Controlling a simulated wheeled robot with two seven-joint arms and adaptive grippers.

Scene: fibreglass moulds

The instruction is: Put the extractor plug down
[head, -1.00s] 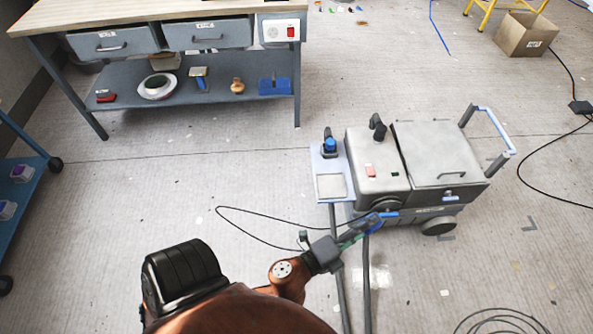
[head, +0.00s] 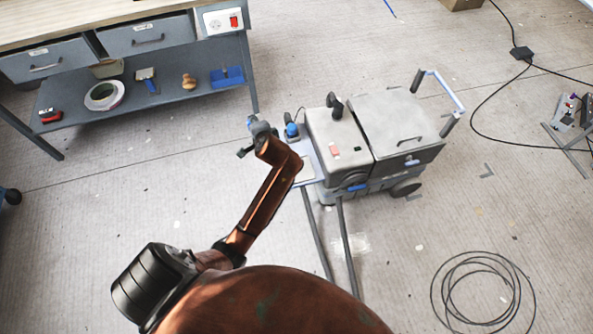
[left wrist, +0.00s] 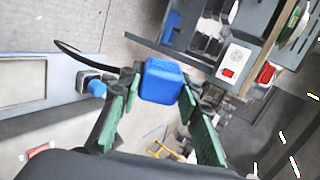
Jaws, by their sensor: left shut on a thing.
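The extractor plug (left wrist: 163,82) is a blue block in the left wrist view, between the green-padded fingers of my left gripper (left wrist: 162,92). A black cable (left wrist: 85,55) curves near it; where it joins is hidden. In the head view my left gripper (head: 257,132) is just left of the extractor's side shelf (head: 308,172); the plug is hard to make out there. The grey extractor (head: 365,140) stands on the floor at centre right. The shelf also shows in the left wrist view (left wrist: 60,112), left of the held plug. My right gripper is in neither current view.
A blue-topped fitting (head: 291,130) stands on the shelf's far part. The workbench (head: 75,38) with a white socket box (head: 222,20) is at upper left. A cable coil (head: 485,290) lies at lower right, and a black box (head: 521,53) with cables at upper right.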

